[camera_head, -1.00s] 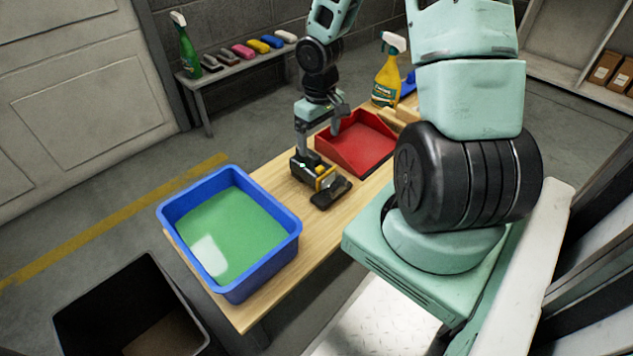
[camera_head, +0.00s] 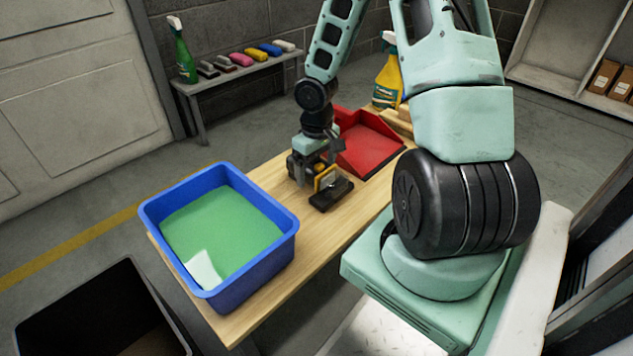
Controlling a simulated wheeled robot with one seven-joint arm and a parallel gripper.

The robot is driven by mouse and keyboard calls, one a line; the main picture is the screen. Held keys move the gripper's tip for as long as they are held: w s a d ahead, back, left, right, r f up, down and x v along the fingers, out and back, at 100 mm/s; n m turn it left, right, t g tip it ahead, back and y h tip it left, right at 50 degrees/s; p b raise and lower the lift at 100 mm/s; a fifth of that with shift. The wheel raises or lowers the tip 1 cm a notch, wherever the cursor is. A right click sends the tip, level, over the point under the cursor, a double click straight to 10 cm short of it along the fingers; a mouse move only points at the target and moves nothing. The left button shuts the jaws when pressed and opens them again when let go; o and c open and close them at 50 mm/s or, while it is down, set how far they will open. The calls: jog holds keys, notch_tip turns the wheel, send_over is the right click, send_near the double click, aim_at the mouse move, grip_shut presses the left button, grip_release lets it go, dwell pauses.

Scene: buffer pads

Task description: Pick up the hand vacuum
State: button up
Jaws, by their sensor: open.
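The hand vacuum (camera_head: 325,181), black and yellow with a dark flat front part, lies on the wooden table between the blue tub and the red dustpan. My gripper (camera_head: 311,166) is pointing down, low over the vacuum's rear part, and partly hides it. Its jaws are open. The fingertips are hard to tell apart from the dark vacuum body, so I cannot tell whether they touch it.
A blue tub (camera_head: 290,238) with a green inside stands at the table's near left. A red dustpan (camera_head: 368,147) and a yellow spray bottle (camera_head: 387,84) are behind the vacuum. A dark open bin (camera_head: 75,285) stands on the floor at lower left.

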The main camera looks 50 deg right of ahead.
jog(key=shift+f, duration=0.25)
jog(key=c, duration=1.5)
notch_tip(320, 180, up, 10)
jog(key=p, duration=0.7)
jog(key=shift+c, duration=0.2)
